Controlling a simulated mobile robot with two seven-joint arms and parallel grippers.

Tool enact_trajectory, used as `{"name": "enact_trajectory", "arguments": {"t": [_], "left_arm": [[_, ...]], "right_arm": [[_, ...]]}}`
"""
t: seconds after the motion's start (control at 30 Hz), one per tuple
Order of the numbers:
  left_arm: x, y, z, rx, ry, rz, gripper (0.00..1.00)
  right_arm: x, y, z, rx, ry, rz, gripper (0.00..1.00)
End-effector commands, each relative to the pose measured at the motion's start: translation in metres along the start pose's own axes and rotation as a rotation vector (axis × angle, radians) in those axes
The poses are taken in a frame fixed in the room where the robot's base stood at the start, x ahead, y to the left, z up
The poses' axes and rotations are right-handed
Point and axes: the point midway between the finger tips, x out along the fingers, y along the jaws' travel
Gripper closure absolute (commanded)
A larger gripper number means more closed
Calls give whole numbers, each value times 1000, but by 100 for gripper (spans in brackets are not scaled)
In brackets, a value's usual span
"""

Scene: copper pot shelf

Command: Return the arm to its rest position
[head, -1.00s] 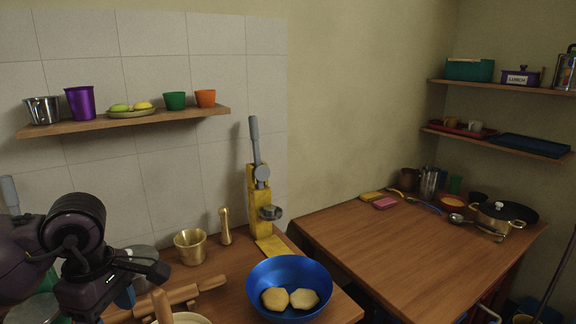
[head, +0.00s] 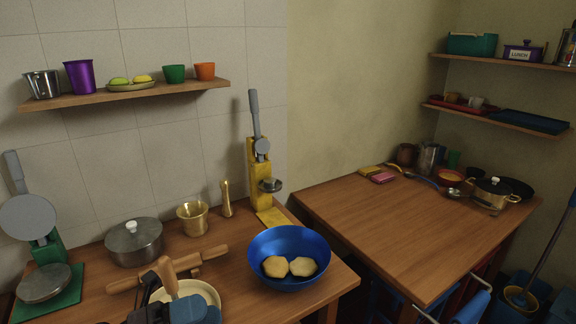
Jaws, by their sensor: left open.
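My left gripper (head: 162,309) shows only in part at the bottom edge of the head view, left of centre. It is dark, with a blue-grey part beside it, and is open. I see nothing held in it. It overlaps the near side of a pale round bowl or board (head: 205,291) in the picture; I cannot tell whether they touch. The rest of the left arm is outside the frame. My right gripper is not in view.
The left counter holds a grey lidded pot (head: 135,245), a rolling pin (head: 190,262), a brass mortar (head: 193,220), a yellow press (head: 259,185) and a blue bowl (head: 268,247) with two dough pieces. The right table (head: 400,235) is mostly clear in front.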

Motion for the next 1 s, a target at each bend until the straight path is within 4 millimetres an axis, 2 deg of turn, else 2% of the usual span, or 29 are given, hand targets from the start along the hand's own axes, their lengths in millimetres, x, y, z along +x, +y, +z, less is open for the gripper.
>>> {"name": "enact_trajectory", "arguments": {"t": [0.03,0.13,0.27,0.4,0.5,0.6,0.7,0.8,1.0], "left_arm": [[-10,10,5,-123,-142,-15,42],[-37,35,16,-364,-417,-36,42],[-87,78,14,-685,-772,-54,42],[-147,129,-16,-1027,-1136,-68,42],[-183,159,-50,-1235,-1353,-74,42],[-208,179,-84,-1402,-1519,-82,42],[-225,192,-112,-1522,-1638,-88,42],[-234,199,-130,-1594,-1707,-91,42],[-237,201,-138,-1624,-1734,-93,42]], "right_arm": [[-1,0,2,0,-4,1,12],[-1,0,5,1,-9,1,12],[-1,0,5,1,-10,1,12],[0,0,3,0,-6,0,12],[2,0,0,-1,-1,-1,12],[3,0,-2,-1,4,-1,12],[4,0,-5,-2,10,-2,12],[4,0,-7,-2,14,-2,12],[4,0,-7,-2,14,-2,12]]}}
